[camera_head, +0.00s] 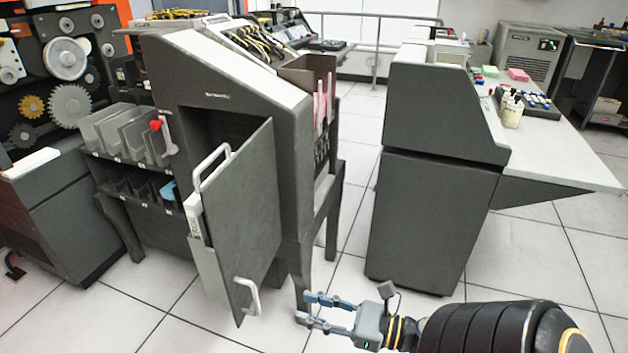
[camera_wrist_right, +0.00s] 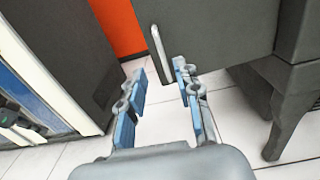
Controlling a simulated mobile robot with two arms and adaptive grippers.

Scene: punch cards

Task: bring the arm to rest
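My right gripper (camera_head: 308,308) is low in front of the machine, just right of the open grey door, with its fingers pointing left. It is open with nothing between the fingers. In the right wrist view the two blue-padded fingers (camera_wrist_right: 160,90) stand apart over the white floor. My right arm (camera_head: 490,328) comes in from the bottom right. My left gripper does not show in any view.
The grey door (camera_head: 240,215) of the sorting machine hangs open; its lower handle (camera_head: 247,296) is left of my gripper. A dark cabinet (camera_head: 425,220) with a white worktop (camera_head: 560,165) stands at right. Tiled floor (camera_head: 345,265) is free between them.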

